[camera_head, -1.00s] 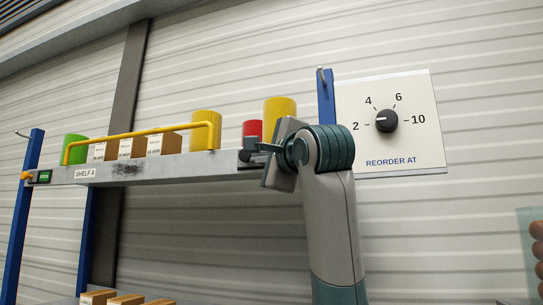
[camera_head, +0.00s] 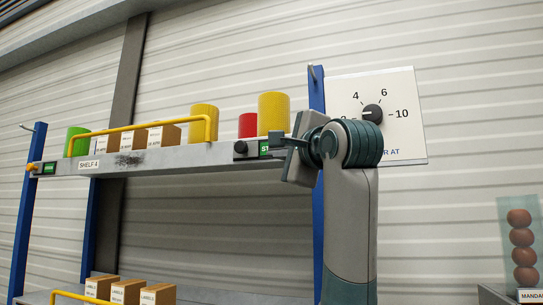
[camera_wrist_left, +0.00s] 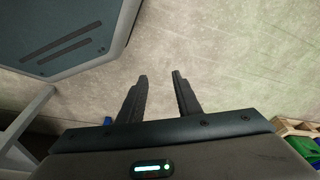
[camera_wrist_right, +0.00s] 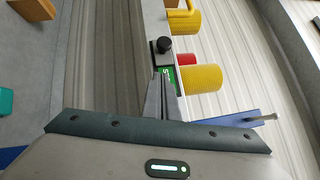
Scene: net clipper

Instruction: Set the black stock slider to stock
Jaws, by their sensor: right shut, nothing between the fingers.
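The black stock slider (camera_head: 240,149) is a dark knob on the front edge of the shelf, toward its right end. It sits at the left of its slot, with a green label (camera_head: 264,148) starting "ST" uncovered to its right. In the right wrist view the knob (camera_wrist_right: 164,44) stands just beyond my fingertips, beside the green label (camera_wrist_right: 166,74). My right gripper (camera_head: 272,141) is shut and empty, right of the knob and apart from it, partly covering the label. My left gripper (camera_wrist_left: 159,76) is open and empty over the floor, seen only in its wrist view.
The shelf (camera_head: 205,157) holds a yellow rail (camera_head: 140,128), cartons, and green, red and yellow (camera_head: 273,113) cylinders. A second slider (camera_head: 32,168) with an orange knob is at its left end. A white dial panel (camera_head: 395,95) stands behind my right arm.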

